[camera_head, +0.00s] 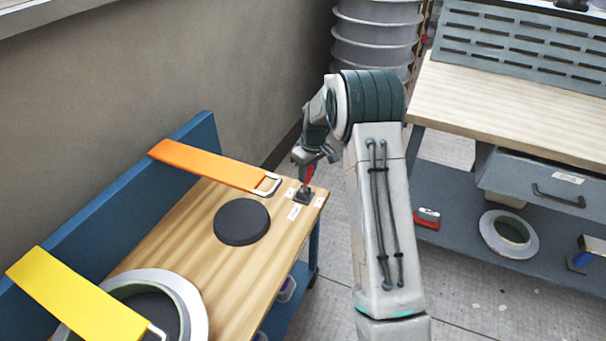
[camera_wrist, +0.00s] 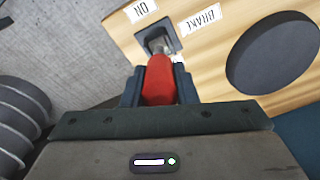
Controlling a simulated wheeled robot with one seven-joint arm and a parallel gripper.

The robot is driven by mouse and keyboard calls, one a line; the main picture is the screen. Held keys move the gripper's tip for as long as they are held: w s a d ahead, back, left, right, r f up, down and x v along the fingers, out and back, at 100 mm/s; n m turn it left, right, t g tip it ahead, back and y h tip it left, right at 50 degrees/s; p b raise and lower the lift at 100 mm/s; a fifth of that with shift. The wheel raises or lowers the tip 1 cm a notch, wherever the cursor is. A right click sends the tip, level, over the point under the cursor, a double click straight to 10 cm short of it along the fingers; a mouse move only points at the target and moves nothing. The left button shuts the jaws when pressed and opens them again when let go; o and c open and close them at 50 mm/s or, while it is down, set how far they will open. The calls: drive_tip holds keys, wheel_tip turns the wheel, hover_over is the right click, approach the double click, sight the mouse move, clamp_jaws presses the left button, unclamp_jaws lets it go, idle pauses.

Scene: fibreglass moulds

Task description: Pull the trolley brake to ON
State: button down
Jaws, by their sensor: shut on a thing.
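The trolley (camera_head: 242,273) has a wooden top and a blue back panel. The brake lever has a red handle (camera_head: 308,173) and stands in a dark base (camera_head: 303,196) at the trolley's far right corner. The handle also shows in the wrist view (camera_wrist: 159,78), with labels "ON" (camera_wrist: 141,10) and "BRAKE" (camera_wrist: 201,18) beside the base. My gripper (camera_head: 309,163) is shut on the red handle, one finger on each side in the wrist view (camera_wrist: 160,88). The handle's lower end and the slot are partly hidden.
An orange strap (camera_head: 210,164), a yellow strap (camera_head: 75,300), a black disc (camera_head: 241,222) and a grey-white ring (camera_head: 197,310) are on the trolley. A workbench (camera_head: 515,108) stands at right. Stacked grey drums (camera_head: 372,38) stand behind my arm. Floor is open between trolley and bench.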

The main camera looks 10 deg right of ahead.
drive_tip(key=d+t+y+b, duration=0.1)
drive_tip(key=b, duration=0.2)
drive_tip(key=s+d+f+t+y+b, duration=0.1)
drive_tip(key=b, duration=0.2)
drive_tip(key=s+d+f+t+y+b, duration=0.1)
drive_tip(key=b, duration=0.2)
drive_tip(key=shift+d+f+y, duration=0.1)
drive_tip(key=shift+d+y, duration=0.15)
drive_tip(key=shift+y, duration=0.15)
drive_tip(key=s+d+f+t+y+b, duration=0.1)
drive_tip(key=y+b, duration=0.1)
drive_tip(key=b, duration=0.3)
drive_tip(key=s+d+f+t+y+b, duration=0.1)
drive_tip(key=b, duration=0.5)
drive_tip(key=shift+f+t+y, duration=0.1)
drive_tip(key=shift+t+y, duration=0.2)
drive_tip(key=shift+y, duration=0.1)
drive_tip(key=shift+b, duration=0.5)
drive_tip(key=c, duration=1.1)
unclamp_jaws()
drive_tip(key=shift+c, duration=0.2)
drive_tip(key=shift+d, duration=0.1)
